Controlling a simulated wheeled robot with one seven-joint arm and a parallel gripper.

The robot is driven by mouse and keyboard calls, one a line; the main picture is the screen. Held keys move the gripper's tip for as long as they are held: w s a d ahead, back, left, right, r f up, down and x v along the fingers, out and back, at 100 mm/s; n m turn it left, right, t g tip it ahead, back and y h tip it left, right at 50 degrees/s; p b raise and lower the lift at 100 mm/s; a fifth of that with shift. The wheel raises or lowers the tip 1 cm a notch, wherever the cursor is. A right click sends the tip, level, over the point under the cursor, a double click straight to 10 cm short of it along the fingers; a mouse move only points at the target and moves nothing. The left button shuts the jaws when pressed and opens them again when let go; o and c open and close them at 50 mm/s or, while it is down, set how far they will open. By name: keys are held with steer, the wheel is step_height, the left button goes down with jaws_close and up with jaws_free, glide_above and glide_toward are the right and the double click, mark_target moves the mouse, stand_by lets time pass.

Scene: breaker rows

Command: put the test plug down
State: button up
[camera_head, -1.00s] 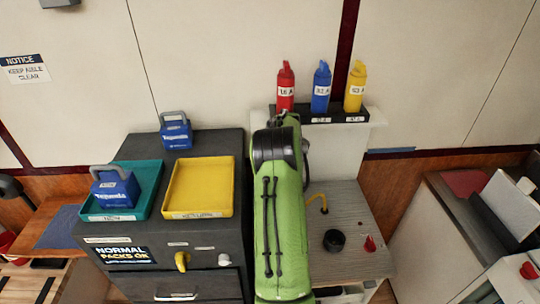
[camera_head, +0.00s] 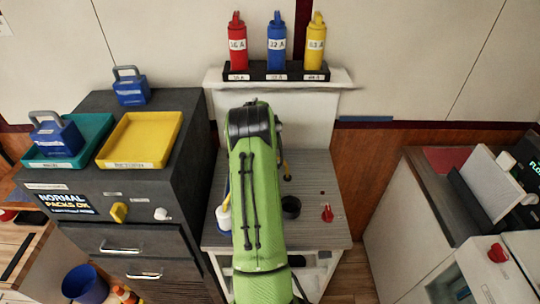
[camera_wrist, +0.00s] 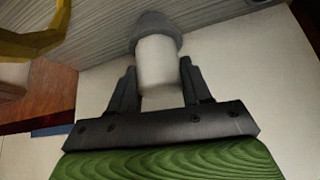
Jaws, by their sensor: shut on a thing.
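My gripper (camera_wrist: 158,80) is shut on a white cylinder with a grey end, which I take to be the test plug (camera_wrist: 157,65). In the wrist view the plug sits between the two dark fingers, its grey end pointing at the grey worktop. I cannot tell whether it touches the surface. In the head view my green arm hides the gripper and the plug. The worktop (camera_head: 316,229) shows on both sides of my arm, with a black ring (camera_head: 291,206) and a red knob (camera_head: 327,213) at right.
A dark cabinet with yellow tray (camera_head: 172,127) is left.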

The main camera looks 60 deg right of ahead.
steer(key=f, duration=0.4)
steer(key=shift+s, duration=0.3)
steer(key=shift+w+d+f, duration=0.1)
steer(key=shift+w+f, duration=0.05)
steer(key=shift+f, duration=0.1)
steer(key=shift+f, duration=0.1)
steer(key=o, duration=1.2)
steer(key=shift+c, duration=0.2)
steer(key=shift+r, duration=0.2)
steer(key=v, duration=1.2)
